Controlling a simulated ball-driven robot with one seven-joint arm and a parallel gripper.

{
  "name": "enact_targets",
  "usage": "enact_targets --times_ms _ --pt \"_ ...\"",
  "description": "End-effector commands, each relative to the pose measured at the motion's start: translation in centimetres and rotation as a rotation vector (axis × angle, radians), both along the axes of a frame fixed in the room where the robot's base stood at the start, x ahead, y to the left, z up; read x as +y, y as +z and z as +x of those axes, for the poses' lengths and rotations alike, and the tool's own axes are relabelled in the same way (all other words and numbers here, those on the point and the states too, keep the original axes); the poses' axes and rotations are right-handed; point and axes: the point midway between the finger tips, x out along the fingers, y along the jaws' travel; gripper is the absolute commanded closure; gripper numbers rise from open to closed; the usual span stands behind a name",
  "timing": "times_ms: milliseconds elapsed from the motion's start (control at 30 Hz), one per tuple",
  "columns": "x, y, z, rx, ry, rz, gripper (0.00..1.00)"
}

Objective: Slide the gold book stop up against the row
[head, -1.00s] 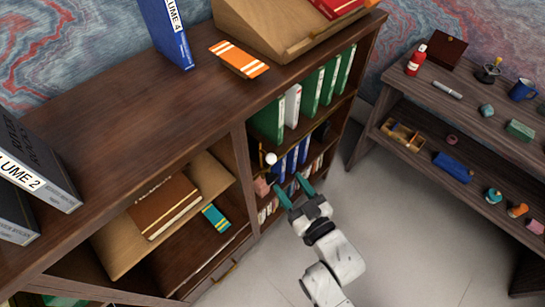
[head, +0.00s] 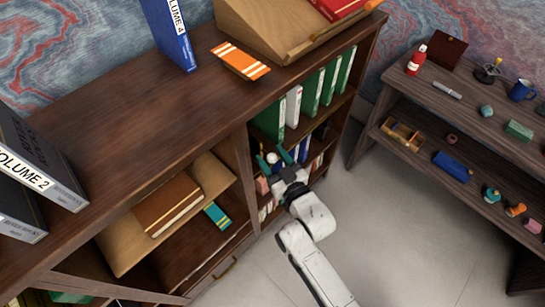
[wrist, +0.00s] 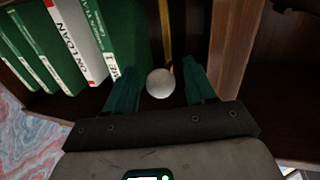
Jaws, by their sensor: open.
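The gold book stop (wrist: 167,40) shows in the wrist view as a thin upright gold strip. A round white knob (wrist: 160,83) is at its near end; it also shows in the head view (head: 272,158). I cannot tell how the two join. The row of green books with a white "ON LOAN" one (wrist: 82,40) stands left of the strip in the wrist view, with a dark gap between. The row is on the bookcase's shelf in the head view (head: 311,93). My gripper (wrist: 161,73) is open, its teal fingers on either side of the knob.
A wooden upright (wrist: 232,45) stands close right of my fingers in the wrist view. Blue books (head: 304,148) are on a shelf below the green row. A side table (head: 465,115) with small items stands to the right. The floor (head: 400,220) between is clear.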

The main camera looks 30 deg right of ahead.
Motion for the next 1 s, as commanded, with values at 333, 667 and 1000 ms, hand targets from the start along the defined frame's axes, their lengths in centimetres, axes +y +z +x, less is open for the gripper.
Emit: enact_targets --times_ms 333,667,1000 --pt "0.01 0.01 -0.03 0.000 0.000 0.001 0.76" --pt "0.01 0.01 -0.04 0.000 0.000 0.001 1.00" --pt "-0.09 0.00 0.00 -0.001 0.001 0.000 1.00"
